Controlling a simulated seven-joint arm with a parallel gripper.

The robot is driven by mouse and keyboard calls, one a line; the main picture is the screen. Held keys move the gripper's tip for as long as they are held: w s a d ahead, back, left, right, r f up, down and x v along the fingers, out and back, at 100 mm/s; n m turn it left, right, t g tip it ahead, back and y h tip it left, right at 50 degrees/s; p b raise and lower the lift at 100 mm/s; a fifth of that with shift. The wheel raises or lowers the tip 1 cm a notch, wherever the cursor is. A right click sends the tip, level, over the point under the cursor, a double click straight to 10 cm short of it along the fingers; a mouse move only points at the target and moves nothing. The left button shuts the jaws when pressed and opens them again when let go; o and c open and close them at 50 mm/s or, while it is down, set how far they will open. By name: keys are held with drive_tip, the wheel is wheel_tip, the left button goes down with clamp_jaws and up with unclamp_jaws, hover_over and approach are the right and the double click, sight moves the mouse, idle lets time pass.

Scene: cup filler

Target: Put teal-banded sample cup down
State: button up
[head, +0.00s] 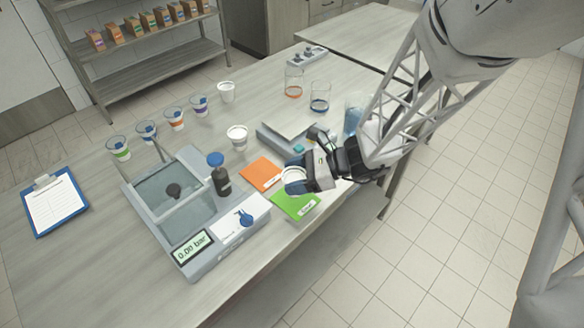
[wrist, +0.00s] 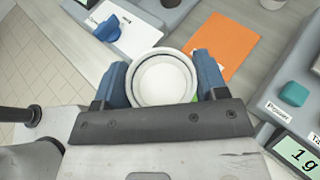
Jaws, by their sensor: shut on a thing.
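My gripper (head: 296,181) is shut on a white-rimmed cup (head: 292,174), which shows its open top in the head view. In the wrist view the cup (wrist: 163,80) sits between the two blue fingers of my gripper (wrist: 162,88), and its inside looks white. Its band is hidden, so I cannot tell its colour. In the head view the cup is over or beside the green card (head: 295,205); I cannot tell whether it touches anything below. Only a sliver of green shows beside the cup in the wrist view.
An orange card (head: 261,173) lies behind the green one. A machine reading 0.00 bar (head: 192,245) and a dark blue-capped bottle (head: 220,178) stand left. A scale (head: 287,141) reads 1 g in the wrist view (wrist: 300,155). A white cup (head: 237,137) stands behind.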

drive_tip(key=shift+w+a, duration=0.25)
drive_tip(key=shift+w, duration=0.45)
drive_tip(key=shift+f, duration=0.1)
drive_tip(key=shift+f, duration=1.7)
drive_tip(key=shift+f, duration=0.15)
drive_tip(key=o, duration=0.9)
drive_tip(key=shift+o, duration=0.2)
drive_tip(key=shift+d+r, duration=0.1)
drive_tip(key=shift+r, duration=0.1)
drive_tip(key=v, duration=1.1)
drive_tip(key=shift+d, duration=0.4)
drive_tip(key=shift+r, duration=0.1)
drive_tip(key=shift+s, duration=0.1)
